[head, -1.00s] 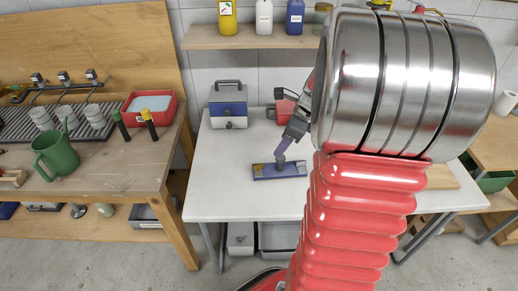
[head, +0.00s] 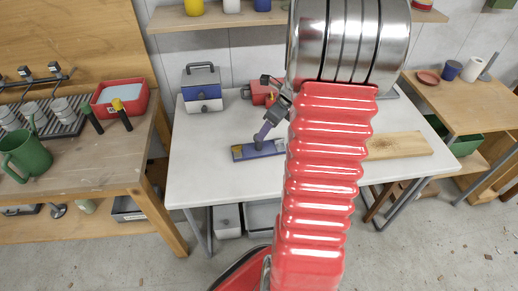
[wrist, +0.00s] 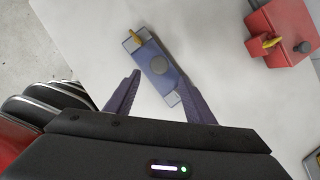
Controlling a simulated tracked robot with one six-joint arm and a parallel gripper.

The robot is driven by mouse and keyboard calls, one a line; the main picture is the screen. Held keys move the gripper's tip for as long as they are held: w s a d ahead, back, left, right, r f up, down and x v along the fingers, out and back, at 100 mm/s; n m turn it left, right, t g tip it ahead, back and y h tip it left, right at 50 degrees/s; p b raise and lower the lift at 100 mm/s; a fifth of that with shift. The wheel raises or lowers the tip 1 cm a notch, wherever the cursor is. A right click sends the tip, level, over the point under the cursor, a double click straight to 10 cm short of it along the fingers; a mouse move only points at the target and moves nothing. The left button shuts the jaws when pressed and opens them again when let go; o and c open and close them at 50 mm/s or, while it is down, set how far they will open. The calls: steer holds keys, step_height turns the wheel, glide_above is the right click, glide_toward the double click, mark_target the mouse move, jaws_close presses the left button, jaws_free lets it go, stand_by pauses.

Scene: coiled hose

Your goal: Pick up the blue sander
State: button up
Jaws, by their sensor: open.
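The blue sander (head: 274,148) is a long, flat bar with a yellow part at one end, lying on the white table (head: 205,180). In the wrist view the sander (wrist: 158,66) shows a grey round spot on top and a yellow piece at its far end. My gripper (head: 260,143) is over the sander in the head view. In the wrist view my gripper (wrist: 159,79) is open, with one purple finger on each side of the sander's near part. Nothing is held. I cannot tell the height gap between fingertips and sander.
A blue-grey case (head: 202,90) stands at the table's back left. A red box (wrist: 284,30) lies behind, to the right in the wrist view. A wooden board (head: 400,145) lies right of my arm. The table front left is clear. A wooden bench (head: 110,165) stands left.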

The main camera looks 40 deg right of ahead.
mark_target(258, 144)
steer(key=shift+x, duration=2.25)
steer(key=shift+f, duration=0.1)
steer(key=shift+x, duration=2.5)
steer(key=shift+a, duration=0.1)
steer(key=shift+c, duration=0.2)
steer(key=c, duration=1.2)
